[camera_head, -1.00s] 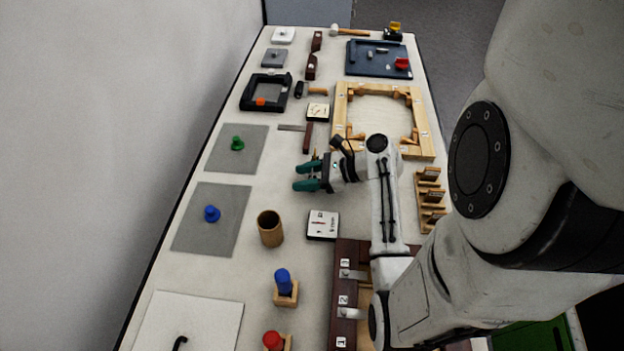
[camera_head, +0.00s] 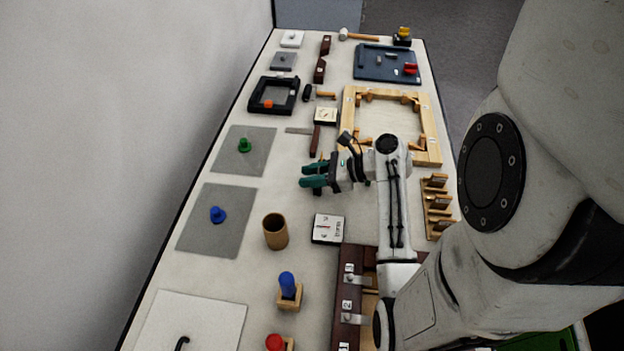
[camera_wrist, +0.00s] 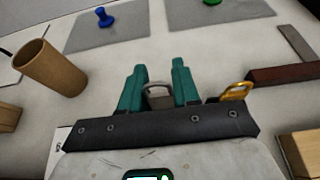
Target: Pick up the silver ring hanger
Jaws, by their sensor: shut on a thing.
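The silver ring hanger (camera_wrist: 158,97) is a grey metal piece with a rounded loop on top. It sits between the two teal fingers of my gripper (camera_wrist: 158,68) in the wrist view, and the fingers are shut on it. In the head view my gripper (camera_head: 309,175) is over the middle of the table, fingers pointing left. The hanger cannot be made out there. A gold ring hanger (camera_wrist: 238,90) shows just right of the fingers in the wrist view, partly hidden by the gripper's dark bar.
A brown cup (camera_head: 275,232) and a white-faced gauge (camera_head: 328,228) stand nearer than my gripper. A wooden frame (camera_head: 436,140) lies to the right and behind. Grey mats with a green knob (camera_head: 245,145) and a blue knob (camera_head: 217,214) lie left.

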